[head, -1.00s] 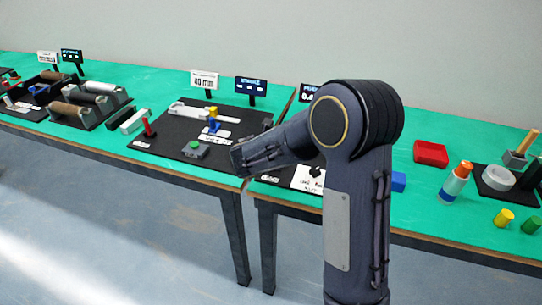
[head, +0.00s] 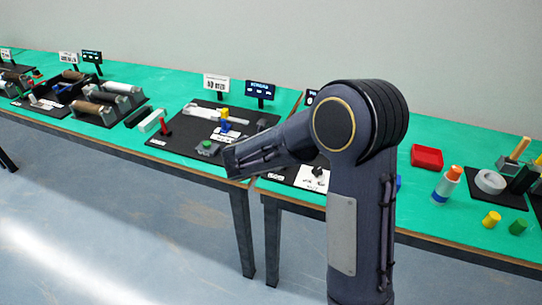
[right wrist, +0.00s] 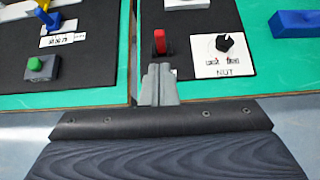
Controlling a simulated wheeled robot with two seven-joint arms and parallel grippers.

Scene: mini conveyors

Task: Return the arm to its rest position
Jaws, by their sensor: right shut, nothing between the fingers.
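My right arm rises from the bottom of the head view, bends at the elbow, and its forearm points left over the front edge of the green tables. The gripper end is not clearly seen there. In the right wrist view my right gripper (right wrist: 159,72) is shut and empty. Its grey fingertips appear just in front of a red lever (right wrist: 160,42); I cannot tell the gap between them. My left gripper is in neither view.
A black mat (head: 180,140) with a green button (head: 207,147) and a yellow-and-blue piece lies left of the forearm. A knob panel (right wrist: 222,55) is beside the lever. Floor in front is clear.

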